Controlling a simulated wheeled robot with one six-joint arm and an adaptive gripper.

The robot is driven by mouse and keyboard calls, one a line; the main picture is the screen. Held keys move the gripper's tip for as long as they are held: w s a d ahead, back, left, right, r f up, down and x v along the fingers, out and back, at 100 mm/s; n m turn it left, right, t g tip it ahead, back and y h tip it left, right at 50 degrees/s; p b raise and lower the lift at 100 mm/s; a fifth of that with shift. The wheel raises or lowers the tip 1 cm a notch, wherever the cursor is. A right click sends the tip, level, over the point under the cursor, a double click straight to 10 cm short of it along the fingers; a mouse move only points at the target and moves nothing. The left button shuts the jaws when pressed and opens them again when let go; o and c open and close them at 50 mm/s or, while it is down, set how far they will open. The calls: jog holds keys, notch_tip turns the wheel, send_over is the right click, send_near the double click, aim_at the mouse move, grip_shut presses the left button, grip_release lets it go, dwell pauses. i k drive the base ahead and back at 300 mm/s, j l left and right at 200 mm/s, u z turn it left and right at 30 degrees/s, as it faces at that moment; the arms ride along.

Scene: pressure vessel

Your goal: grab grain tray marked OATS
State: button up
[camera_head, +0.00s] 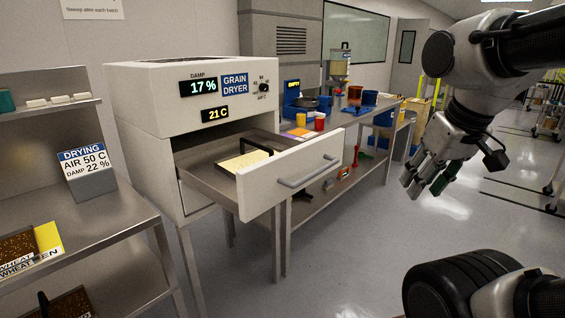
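A grain tray with a dark handle (258,146) lies in the open drawer (292,172) of the white grain dryer (190,90). It holds pale yellow grain (243,162). The drawer front hides part of it, and no OATS marking is readable. On the left shelf, a tray of brown grain (20,245) has a WHEAT label. Another tray of dark grain (70,303) is partly in view below it. My gripper (430,186) hangs to the right of the drawer, pointing down. Its fingers are apart, with nothing between them.
The drawer front sticks out toward the aisle. A metal workbench (375,115) with cups and bins stands behind the dryer. A DRYING sign (86,170) stands on the left shelf. The floor (370,250) right of the drawer is clear.

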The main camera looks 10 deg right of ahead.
aim_at(228, 166)
jog(key=i+j, duration=0.55)
jog(key=i, duration=0.2)
